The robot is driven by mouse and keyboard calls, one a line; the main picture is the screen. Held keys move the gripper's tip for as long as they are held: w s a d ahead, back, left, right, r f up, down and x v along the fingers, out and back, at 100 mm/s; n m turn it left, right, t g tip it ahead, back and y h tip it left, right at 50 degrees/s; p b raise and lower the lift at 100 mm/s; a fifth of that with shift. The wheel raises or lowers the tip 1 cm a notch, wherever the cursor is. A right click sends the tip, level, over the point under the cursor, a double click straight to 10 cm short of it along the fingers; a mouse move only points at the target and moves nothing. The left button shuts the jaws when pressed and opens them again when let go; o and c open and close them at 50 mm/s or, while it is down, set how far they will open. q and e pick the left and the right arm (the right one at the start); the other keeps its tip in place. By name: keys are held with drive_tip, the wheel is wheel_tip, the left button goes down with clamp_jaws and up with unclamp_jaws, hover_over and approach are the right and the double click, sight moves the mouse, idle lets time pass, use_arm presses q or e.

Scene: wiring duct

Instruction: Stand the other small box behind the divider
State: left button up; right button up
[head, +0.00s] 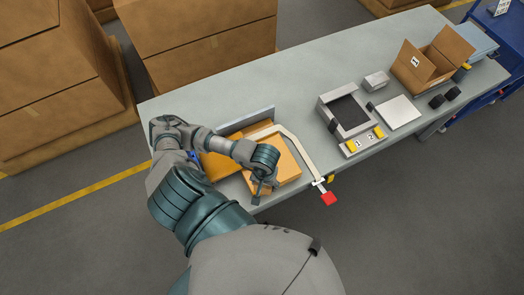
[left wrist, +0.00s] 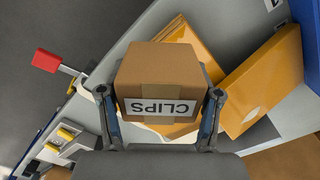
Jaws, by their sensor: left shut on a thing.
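In the left wrist view a small brown cardboard box (left wrist: 160,72) labelled CLIPS sits between the two fingers of my left gripper (left wrist: 160,108), which is shut on it. In the head view my left gripper (head: 262,185) is over the near edge of the table, in front of the orange pieces, and hides most of the box. A grey upright panel that looks like the divider (head: 250,119) stands behind the orange pieces (head: 286,165). They also show beyond the box in the left wrist view (left wrist: 262,85). I see no second small box. My right gripper is not in view.
To the right are a grey fixture (head: 346,111), a pale plate (head: 398,112) and an open carton (head: 432,62). The table's back left is clear.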

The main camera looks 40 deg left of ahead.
use_arm(q)
drive_tip(key=w+a+b, duration=0.1)
drive_tip(key=b, duration=0.1)
drive_tip(key=a+f+b, duration=0.1)
drive_tip(key=b, duration=0.1)
drive_tip(key=shift+w, duration=0.4)
drive_tip(key=w+a+p, duration=0.2)
drive_tip(key=w+a, duration=0.2)
drive_tip(key=w+a+p, duration=0.2)
drive_tip(key=w+a, duration=0.2)
drive_tip(key=shift+w+a+f, duration=0.1)
drive_tip(key=shift+w, duration=0.3)
drive_tip(key=shift+w+a+f, duration=0.1)
drive_tip(key=shift+w+a, duration=0.15)
drive_tip(key=shift+w, duration=0.05)
drive_tip(key=shift+w+f, duration=0.1)
drive_tip(key=shift+f, duration=0.05)
wheel_tip(320, 180, down, 3)
drive_tip(key=shift+r+p, duration=0.1)
drive_tip(key=shift+p, duration=0.7)
drive_tip(key=shift+f, duration=0.3)
drive_tip(key=o, duration=0.9)
drive_tip(key=shift+c, duration=0.2)
